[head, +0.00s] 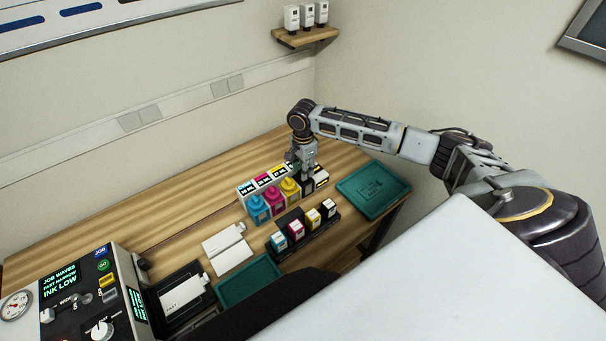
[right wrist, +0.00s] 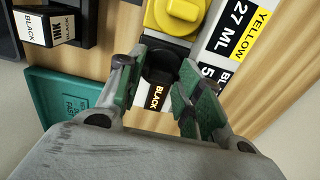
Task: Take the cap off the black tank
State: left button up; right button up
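The black tank (head: 307,185) stands at the right end of the row of ink tanks in the head view, mostly hidden by my right gripper (head: 303,162). In the right wrist view, its round black cap (right wrist: 160,64) shows between the fingertips of my right gripper (right wrist: 160,82), above a label reading BLACK. The fingers are spread, one on each side of the cap, with no clear contact visible. The cap appears to be on the tank. My left gripper is not in view.
The yellow tank (right wrist: 180,14) stands close beside the black one; magenta (head: 273,200) and cyan (head: 257,208) tanks follow. A black rack (head: 296,248) of ink bottles stands in front. A teal tray (head: 398,188) lies to the right, another (head: 232,290) nearer the printer panel (head: 85,300).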

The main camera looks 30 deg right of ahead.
jog(key=c, duration=0.5)
jog(key=shift+c, duration=0.2)
jog(key=shift+r, duration=0.15)
notch_tip(320, 180, up, 10)
jog(key=shift+b, duration=0.4)
dwell(0.5)
